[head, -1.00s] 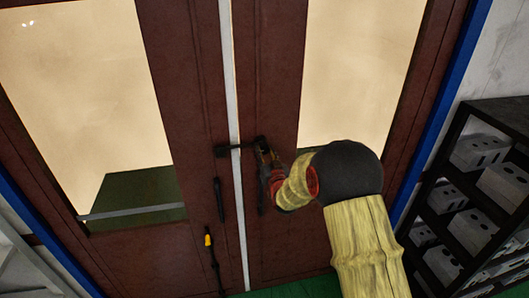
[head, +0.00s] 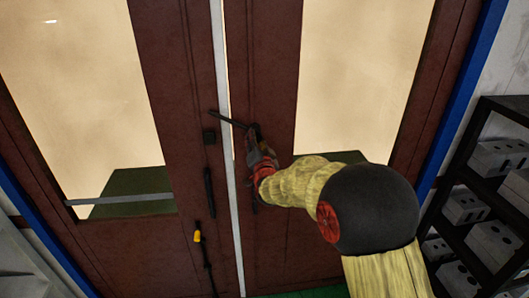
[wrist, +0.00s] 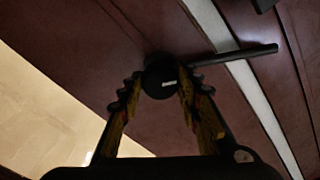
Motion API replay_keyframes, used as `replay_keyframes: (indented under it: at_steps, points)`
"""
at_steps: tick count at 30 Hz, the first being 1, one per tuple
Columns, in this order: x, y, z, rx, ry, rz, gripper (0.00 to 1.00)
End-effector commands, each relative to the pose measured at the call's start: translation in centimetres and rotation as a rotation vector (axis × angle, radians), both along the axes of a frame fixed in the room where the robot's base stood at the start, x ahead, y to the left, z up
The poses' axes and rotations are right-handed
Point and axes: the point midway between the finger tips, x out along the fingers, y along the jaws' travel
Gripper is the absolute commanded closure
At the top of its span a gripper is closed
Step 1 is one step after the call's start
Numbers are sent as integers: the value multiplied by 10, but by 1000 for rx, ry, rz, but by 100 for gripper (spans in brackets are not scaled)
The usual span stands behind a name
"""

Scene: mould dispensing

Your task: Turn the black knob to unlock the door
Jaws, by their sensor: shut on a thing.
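The black knob (wrist: 159,72) is a round black piece with a long bar (wrist: 235,55) on a dark red double door (wrist: 110,50). In the wrist view my gripper (wrist: 160,84) has one finger on each side of the round part and is shut on it. In the head view the bar (head: 229,119) slants up to the left across the pale strip between the door leaves. Its left end is above a small black block (head: 209,137) on the left leaf, apart from it. My gripper (head: 257,140) partly hides the knob's round part.
Black pull handles hang below the knob, one on the left leaf (head: 208,193). A black and yellow rod (head: 201,245) is lower left. Black shelving (head: 475,165) with grey boxes stands at the right. The door leaves look closed.

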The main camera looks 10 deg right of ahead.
Motion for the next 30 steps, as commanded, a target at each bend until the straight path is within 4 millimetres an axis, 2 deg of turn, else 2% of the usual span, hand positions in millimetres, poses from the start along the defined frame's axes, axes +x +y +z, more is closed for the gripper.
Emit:
replay_keyframes:
  at_steps: [2, 30]
  points:
    - [0, 1, -6, 71, -6, 0, 100]
    - [0, 1, -4, 897, -3, 0, 100]
